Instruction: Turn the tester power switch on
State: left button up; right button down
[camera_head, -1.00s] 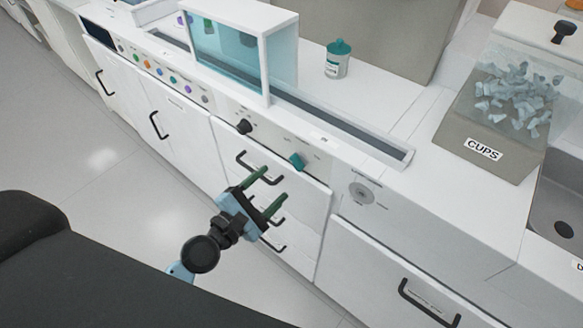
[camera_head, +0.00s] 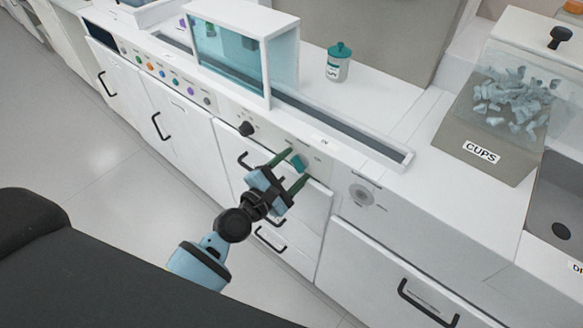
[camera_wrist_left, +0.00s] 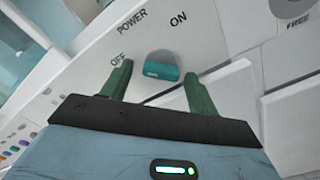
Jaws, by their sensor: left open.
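The tester power switch is a teal knob (camera_head: 299,163) on the white front panel below the counter's track. In the left wrist view the teal knob (camera_wrist_left: 162,67) sits under the word POWER, with OFF to its left and ON to its right. My left gripper (camera_head: 297,167) is open, its two green fingers reaching up toward the panel. In the left wrist view the fingers (camera_wrist_left: 158,82) stand to either side of the knob, apart from it, with nothing between them held. My right gripper is out of view.
A black knob (camera_head: 247,128) is left of the switch on the same panel. A round grey dial (camera_head: 362,195) is to the right. Drawers with black handles (camera_head: 271,239) lie below. A CUPS bin (camera_head: 490,135) and a teal-lidded jar (camera_head: 338,62) stand on the counter.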

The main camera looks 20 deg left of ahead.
pick_arm(q)
jog(key=c, duration=1)
